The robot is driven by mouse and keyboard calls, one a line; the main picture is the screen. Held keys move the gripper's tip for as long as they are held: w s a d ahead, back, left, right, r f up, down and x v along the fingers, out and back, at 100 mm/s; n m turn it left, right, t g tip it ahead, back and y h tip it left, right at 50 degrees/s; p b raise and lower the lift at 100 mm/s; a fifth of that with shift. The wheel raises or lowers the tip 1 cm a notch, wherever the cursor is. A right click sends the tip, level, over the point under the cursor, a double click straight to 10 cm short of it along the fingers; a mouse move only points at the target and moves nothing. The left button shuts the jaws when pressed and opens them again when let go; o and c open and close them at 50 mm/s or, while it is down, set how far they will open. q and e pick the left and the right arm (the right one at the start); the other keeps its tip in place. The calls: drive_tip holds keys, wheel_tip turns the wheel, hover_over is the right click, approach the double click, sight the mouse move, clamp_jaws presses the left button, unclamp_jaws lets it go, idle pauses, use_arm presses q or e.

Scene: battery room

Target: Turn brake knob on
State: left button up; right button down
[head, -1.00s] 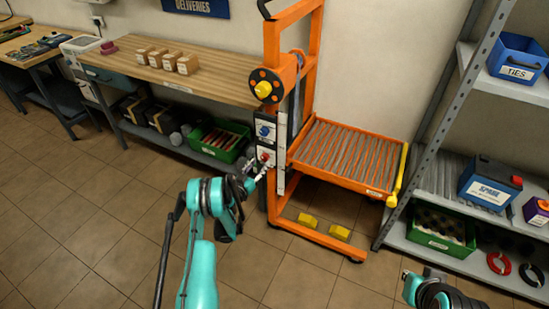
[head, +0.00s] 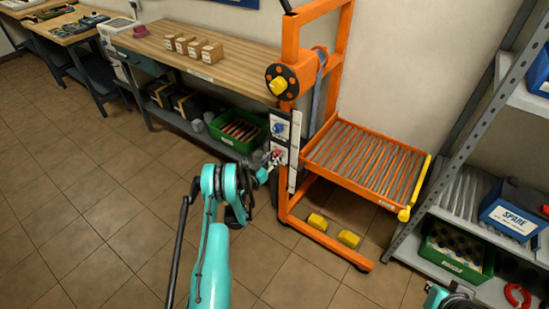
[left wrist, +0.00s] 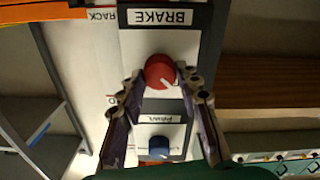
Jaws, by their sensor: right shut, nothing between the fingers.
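The red brake knob (left wrist: 159,72) sits below the BRAKE label (left wrist: 160,17) in the left wrist view, its white mark pointing to the lower right. It also shows in the head view (head: 277,155), low on the orange lift's control panel. My left gripper (left wrist: 160,84) has one finger on each side of the knob. The fingers are apart, with the tips close to the knob's sides; firm contact cannot be made out. In the head view my left gripper (head: 267,169) is at the panel. My right gripper (head: 432,287) is shut at the bottom edge, mostly cut off.
A blue knob (left wrist: 158,147) labelled PAWL is close to the red one. The orange lift (head: 291,60) has a roller platform (head: 365,160) on its right. A wooden bench (head: 160,48) stands behind left, a grey shelf (head: 430,240) right. Floor at left is clear.

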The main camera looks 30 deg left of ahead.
use_arm(q)
drive_tip(key=shift+c, duration=0.9)
drive_tip(key=m, duration=0.3)
drive_tip(key=shift+m, duration=0.4)
drive_tip(key=m, duration=0.5)
drive_tip(key=shift+d, duration=0.1)
drive_tip(key=m, duration=0.5)
drive_tip(key=shift+m, duration=2)
